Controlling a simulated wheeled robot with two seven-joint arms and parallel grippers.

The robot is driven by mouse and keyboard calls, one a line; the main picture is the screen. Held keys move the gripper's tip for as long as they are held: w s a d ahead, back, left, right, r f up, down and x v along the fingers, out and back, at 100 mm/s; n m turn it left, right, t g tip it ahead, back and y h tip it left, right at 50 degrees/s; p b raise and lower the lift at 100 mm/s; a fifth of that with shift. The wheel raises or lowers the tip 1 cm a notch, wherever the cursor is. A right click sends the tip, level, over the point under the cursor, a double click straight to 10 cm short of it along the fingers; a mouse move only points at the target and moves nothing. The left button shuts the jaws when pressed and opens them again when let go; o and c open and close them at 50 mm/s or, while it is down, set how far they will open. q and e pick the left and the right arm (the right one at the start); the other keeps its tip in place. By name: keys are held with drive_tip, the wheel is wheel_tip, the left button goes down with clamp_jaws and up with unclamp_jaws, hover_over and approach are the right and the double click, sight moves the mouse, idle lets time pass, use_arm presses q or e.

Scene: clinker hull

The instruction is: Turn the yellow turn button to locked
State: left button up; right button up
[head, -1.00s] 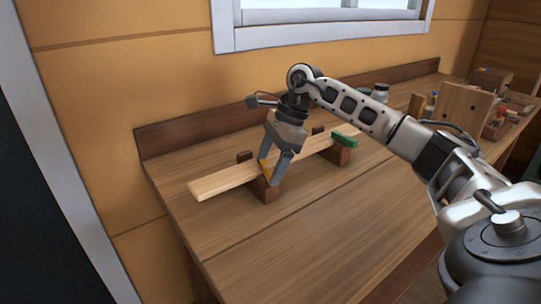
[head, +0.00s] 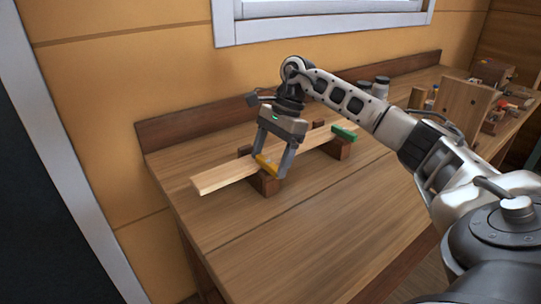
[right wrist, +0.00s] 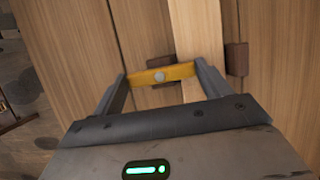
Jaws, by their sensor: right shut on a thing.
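The yellow turn button (head: 266,165) is a short flat bar on a dark wooden block (head: 264,184) at the near end of a pale plank (head: 222,175). My right gripper (head: 269,165) reaches down over it, shut on the bar with one finger at each end. In the right wrist view the yellow turn button (right wrist: 172,73) spans between the fingertips, with a round grey pivot near its middle. It lies crosswise to the plank (right wrist: 198,40), and its right end overlaps the plank. My left gripper is not in view.
A green bar (head: 344,132) sits on another dark block (head: 338,150) farther along the plank. Grey-lidded jars (head: 381,86) stand behind my right arm. Wooden items and an upright board (head: 463,106) are at the far right. The bench front (head: 290,240) is clear.

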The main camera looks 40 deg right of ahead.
drive_tip(key=shift+r, duration=0.1)
drive_tip(key=o, duration=1)
use_arm(q)
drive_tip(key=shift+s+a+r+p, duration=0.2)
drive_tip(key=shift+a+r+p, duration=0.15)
drive_tip(key=shift+p, duration=0.9)
use_arm(e)
drive_tip(key=v, duration=1.6)
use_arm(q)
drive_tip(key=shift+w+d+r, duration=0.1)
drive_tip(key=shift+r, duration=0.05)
use_arm(e)
drive_tip(key=shift+s, duration=0.15)
